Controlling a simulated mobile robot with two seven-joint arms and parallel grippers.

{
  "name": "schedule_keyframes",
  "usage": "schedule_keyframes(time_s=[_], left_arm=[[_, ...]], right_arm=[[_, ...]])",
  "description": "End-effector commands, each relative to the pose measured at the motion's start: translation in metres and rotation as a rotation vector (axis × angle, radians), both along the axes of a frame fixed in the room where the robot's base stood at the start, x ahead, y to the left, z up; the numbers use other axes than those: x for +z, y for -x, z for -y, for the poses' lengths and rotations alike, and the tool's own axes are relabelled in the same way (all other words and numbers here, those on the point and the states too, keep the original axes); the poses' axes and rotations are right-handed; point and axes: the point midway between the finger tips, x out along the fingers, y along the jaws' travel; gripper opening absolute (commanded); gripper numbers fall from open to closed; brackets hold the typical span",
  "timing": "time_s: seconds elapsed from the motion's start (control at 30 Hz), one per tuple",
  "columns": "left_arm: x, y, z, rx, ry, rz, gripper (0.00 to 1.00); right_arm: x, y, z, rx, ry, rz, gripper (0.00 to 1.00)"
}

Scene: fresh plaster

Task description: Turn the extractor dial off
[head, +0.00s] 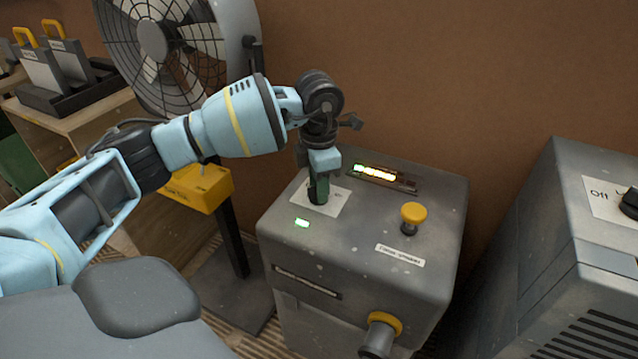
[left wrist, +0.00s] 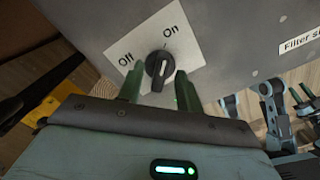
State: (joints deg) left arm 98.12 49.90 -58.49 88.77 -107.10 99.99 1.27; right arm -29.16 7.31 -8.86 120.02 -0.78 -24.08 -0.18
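The extractor dial (left wrist: 160,68) is a dark knob on a white plate with "Off" at its left and "On" at its upper right, on top of a grey machine (head: 370,225). In the left wrist view the knob stands roughly upright in the picture; its exact setting is hard to tell. My left gripper (left wrist: 158,82) is open, with one green finger on each side of the knob and gaps between. In the head view my left gripper (head: 318,192) points down over the white plate and hides most of the dial.
A second grey cabinet (head: 570,240) with a dark dial (head: 631,203) stands at right. A fan (head: 160,45) and a yellow box (head: 195,185) stand at left.

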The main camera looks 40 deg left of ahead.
Motion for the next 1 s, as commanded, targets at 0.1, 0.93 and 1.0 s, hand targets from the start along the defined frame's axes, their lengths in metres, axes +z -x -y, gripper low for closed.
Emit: schedule_keyframes(time_s=[0.1,0.93,1.0], left_arm=[[-0.002,0.000,0.000,0.000,-0.001,0.001,0.35],[0.001,0.000,0.000,0.046,0.000,0.002,0.00],[0.001,0.000,0.000,0.077,0.000,0.002,0.00]], right_arm=[[0.001,-0.004,0.000,0.001,0.001,0.007,0.36],[0.008,-0.001,0.000,-0.001,0.000,0.005,0.36],[0.012,-0.001,0.000,-0.001,-0.002,0.007,0.36]])
